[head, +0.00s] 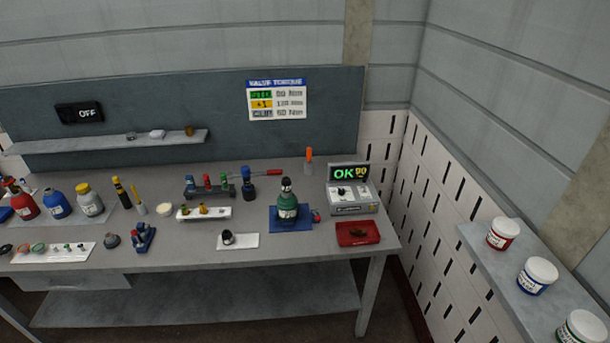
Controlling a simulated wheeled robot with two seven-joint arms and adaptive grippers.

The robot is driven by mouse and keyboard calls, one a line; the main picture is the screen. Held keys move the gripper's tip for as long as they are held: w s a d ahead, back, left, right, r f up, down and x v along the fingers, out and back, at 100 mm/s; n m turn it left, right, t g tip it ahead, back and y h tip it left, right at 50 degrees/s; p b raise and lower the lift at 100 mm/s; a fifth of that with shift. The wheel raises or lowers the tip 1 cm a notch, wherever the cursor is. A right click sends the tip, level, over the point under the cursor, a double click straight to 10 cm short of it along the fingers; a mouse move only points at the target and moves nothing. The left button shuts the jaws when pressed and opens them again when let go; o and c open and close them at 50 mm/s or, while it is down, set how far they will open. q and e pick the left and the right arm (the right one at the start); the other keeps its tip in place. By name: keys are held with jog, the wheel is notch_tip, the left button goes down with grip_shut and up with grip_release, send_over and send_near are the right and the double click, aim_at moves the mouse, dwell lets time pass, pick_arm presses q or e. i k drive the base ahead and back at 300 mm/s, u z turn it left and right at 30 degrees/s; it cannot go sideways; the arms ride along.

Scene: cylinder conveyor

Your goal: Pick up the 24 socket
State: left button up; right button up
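No marking that reads 24 is legible, so I cannot tell which part is the 24 socket. A dark, short cylindrical piece (228,237) sits on a small white mat (248,240) at the front middle of the workbench. A white holder (222,213) behind it carries small yellowish pieces (203,209). A dark rack (192,194) further back holds small red, green and blue-topped items. Neither of my grippers shows in the head view.
A green bottle-like device (287,208) stands on a blue mat (278,227), beside a red tray (358,239) and a display box (350,196) reading OK. Bottles (57,205) and small parts crowd the left. A shelf with lidded jars (537,276) is at right.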

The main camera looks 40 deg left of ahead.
aim_at(286, 183)
jog(key=i, duration=0.15)
jog(key=u, duration=1.25)
